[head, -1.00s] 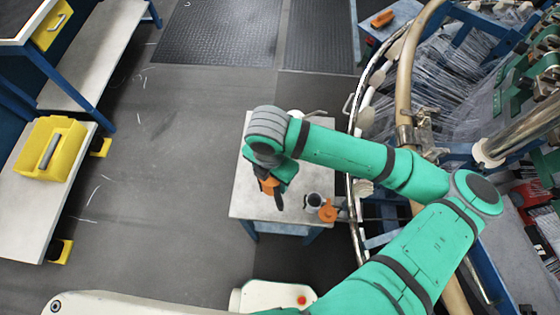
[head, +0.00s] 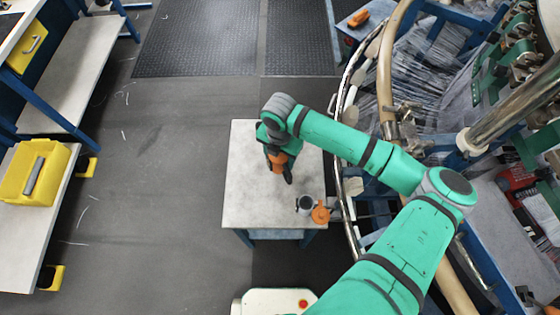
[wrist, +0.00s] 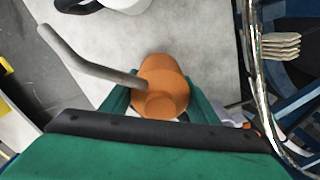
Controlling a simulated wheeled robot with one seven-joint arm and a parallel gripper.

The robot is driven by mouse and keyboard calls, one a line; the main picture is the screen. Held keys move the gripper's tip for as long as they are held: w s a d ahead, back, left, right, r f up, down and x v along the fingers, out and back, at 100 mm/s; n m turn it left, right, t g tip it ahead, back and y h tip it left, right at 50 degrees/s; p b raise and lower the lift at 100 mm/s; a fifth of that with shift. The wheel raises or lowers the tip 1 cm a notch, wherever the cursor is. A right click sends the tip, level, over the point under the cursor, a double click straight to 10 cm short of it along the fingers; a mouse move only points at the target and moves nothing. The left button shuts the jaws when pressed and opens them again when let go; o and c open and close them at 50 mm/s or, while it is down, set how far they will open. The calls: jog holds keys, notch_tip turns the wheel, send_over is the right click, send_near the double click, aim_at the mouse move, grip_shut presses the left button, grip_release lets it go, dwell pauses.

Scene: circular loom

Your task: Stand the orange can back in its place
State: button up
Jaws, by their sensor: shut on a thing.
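The orange can (wrist: 162,88) has a long grey spout that points up-left in the wrist view. My gripper (head: 279,163) is shut on the can, with a green finger on each side of it in the wrist view. In the head view the can (head: 278,161) is partly hidden by my gripper.
A white vessel (wrist: 126,4) with a dark handle shows in the wrist view. The loom's curved rail (head: 345,110) runs close along the table's right side.

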jog(key=shift+w+f, duration=0.2)
jog(key=shift+f, duration=0.1)
jog(key=shift+d+f, duration=0.1)
jog(key=shift+f, duration=1.4)
jog(key=shift+f, duration=0.1)
jog(key=o, duration=1.8)
jog(key=shift+o, duration=0.2)
notch_tip(320, 180, up, 12)
jog(key=shift+r, duration=0.1)
